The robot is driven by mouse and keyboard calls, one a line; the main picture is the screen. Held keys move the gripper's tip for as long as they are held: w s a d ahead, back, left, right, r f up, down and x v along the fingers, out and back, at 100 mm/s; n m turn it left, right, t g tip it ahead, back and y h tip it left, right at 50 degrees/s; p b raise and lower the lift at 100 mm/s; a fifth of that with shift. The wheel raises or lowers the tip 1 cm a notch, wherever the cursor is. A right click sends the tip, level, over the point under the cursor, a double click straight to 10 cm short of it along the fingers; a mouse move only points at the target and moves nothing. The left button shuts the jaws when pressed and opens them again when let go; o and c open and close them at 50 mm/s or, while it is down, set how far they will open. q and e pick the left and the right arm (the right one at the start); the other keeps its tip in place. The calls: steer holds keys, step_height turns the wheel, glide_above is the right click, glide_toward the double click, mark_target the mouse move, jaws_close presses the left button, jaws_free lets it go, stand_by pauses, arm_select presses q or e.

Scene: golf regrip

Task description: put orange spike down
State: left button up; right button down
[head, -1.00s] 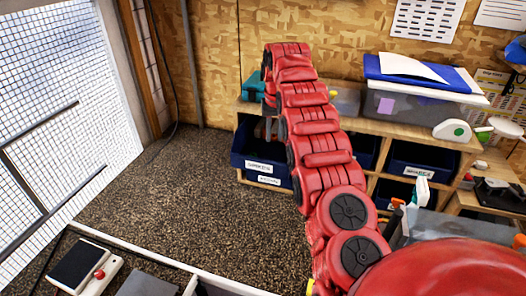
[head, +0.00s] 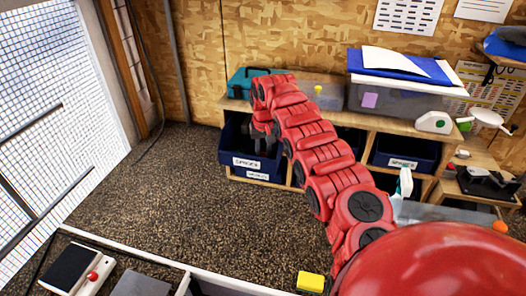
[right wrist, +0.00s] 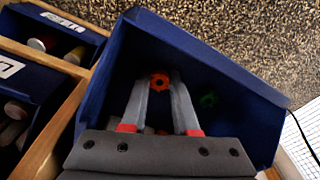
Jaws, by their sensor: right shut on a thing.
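My right gripper (right wrist: 160,95) points down into a dark blue bin (right wrist: 255,118) in the right wrist view. Its two grey fingers are shut on the orange spike (right wrist: 159,80), which sits between the fingertips inside the bin's outline. I cannot tell whether the spike touches the bin floor. In the head view the right gripper (head: 263,142) hangs at the end of my red arm, over and partly inside the left blue bin (head: 232,148) of the shelf; the spike is hidden there. My left gripper is not in view.
A green piece (right wrist: 208,100) lies in the same bin, right of the fingers. Wooden dividers (right wrist: 57,128) separate it from neighbouring bins with small items. Above the bins is a wooden shelf top (head: 400,127) with a clear box (head: 400,100). The floor (head: 160,195) to the left is clear.

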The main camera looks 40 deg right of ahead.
steer(key=shift+a+f, duration=0.1)
steer(key=shift+f, duration=0.05)
steer(key=c, duration=0.9)
jaws_free()
steer(key=shift+c, duration=0.2)
steer(key=shift+o, duration=1.3)
